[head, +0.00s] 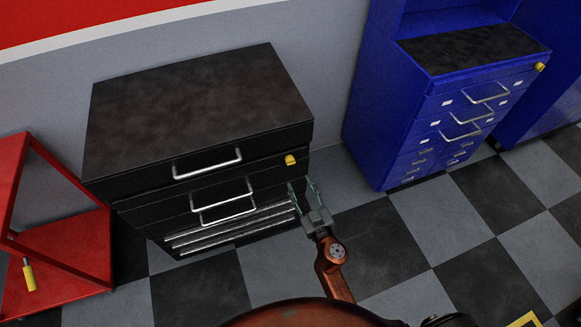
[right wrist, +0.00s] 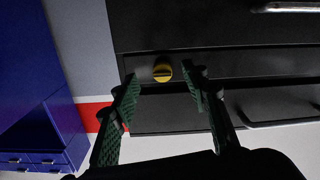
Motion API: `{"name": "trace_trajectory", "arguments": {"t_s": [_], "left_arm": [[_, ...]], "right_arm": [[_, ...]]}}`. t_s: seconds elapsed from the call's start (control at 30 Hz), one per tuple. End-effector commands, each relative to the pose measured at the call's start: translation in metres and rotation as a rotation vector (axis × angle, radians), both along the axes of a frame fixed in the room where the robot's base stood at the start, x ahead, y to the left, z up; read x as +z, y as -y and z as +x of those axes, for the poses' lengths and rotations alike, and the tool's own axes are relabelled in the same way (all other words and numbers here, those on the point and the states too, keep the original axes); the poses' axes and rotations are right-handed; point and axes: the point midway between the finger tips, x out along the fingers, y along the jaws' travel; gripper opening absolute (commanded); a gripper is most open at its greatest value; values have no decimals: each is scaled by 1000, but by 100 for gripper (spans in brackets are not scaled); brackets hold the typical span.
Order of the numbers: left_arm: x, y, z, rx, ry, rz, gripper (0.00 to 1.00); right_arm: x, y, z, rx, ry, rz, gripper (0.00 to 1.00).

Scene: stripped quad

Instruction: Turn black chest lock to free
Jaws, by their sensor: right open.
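The black chest (head: 200,110) stands against the grey wall, left of centre in the head view. Its yellow lock (head: 290,160) is a small knob at the right end of the upper front. The lock also shows in the right wrist view (right wrist: 162,70), just beyond and between the fingertips, with a dark slot or ridge across it. My right gripper (head: 303,187) is open and empty, in front of the chest, just below the lock in the head view. Its fingers (right wrist: 160,80) do not visibly touch the lock. My left gripper is not in view.
A blue cabinet (head: 385,135) with its own yellow lock (head: 539,67) stands to the right. A red frame (head: 75,250) with a yellow-handled part (head: 29,275) stands at the left. Silver handles (head: 208,163) stick out from the chest's front. The checkered floor (head: 400,235) is clear at right.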

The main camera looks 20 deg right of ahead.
Motion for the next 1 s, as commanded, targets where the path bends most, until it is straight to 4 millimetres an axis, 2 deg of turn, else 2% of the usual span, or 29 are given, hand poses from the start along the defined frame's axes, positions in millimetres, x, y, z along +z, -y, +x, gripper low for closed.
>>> {"name": "trace_trajectory", "arguments": {"t_s": [0.13, 0.4, 0.6, 1.0], "left_arm": [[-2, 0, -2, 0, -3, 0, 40], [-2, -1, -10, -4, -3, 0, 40], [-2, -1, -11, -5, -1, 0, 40], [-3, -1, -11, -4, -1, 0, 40]], "right_arm": [[19, -2, 9, 1, 38, -3, 42], [21, -5, 50, 3, 38, -5, 42], [19, -5, 73, 1, 36, -3, 42], [18, -5, 79, 0, 35, -3, 40]]}}
